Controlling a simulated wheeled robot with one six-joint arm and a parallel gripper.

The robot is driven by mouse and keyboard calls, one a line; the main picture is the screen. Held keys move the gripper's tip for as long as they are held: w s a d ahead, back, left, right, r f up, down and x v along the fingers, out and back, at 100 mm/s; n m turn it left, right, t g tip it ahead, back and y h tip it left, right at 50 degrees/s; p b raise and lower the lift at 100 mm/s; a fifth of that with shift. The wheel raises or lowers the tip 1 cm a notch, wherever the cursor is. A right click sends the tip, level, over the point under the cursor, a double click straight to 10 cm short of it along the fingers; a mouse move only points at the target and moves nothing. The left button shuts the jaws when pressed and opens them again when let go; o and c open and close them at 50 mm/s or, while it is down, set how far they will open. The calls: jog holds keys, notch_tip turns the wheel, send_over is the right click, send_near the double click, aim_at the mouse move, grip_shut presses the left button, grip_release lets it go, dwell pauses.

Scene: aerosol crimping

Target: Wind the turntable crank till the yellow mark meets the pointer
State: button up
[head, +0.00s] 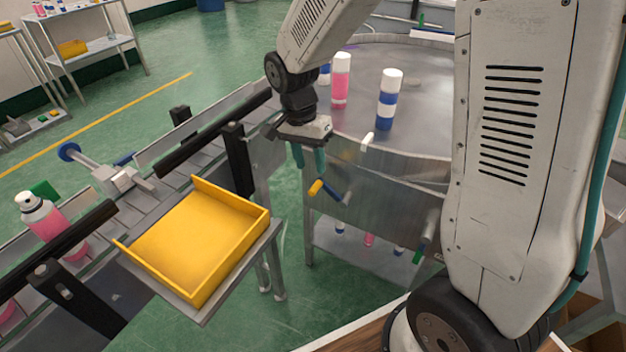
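The round grey turntable (425,75) stands at the back right with white-capped cans on it. A pink can (340,88) and a blue-and-white can (388,105) show clearly. On the metal stand below its rim is a small crank with a yellow-orange handle (315,187) and a blue arm (334,194). A white peg-like part (367,140) sits at the rim; I cannot tell whether it is the pointer. A blurred yellowish patch (348,156) shows on the stand's side. My gripper (309,166) points down above the crank handle, its teal fingers apart and empty, not touching it.
A yellow tray (200,245) rests on a stand at the front left. A conveyor (180,180) with dark rails runs behind it. A pink can (45,220) is at the far left. A green-handled part (419,254) is on the stand's lower right.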

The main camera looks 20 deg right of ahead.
aim_at(315, 185)
jog(key=f, duration=0.4)
jog(key=s+f, duration=0.1)
jog(key=f, duration=0.1)
jog(key=shift+d, duration=0.3)
jog(key=shift+r, duration=0.1)
grip_shut()
jog(key=shift+w, duration=0.1)
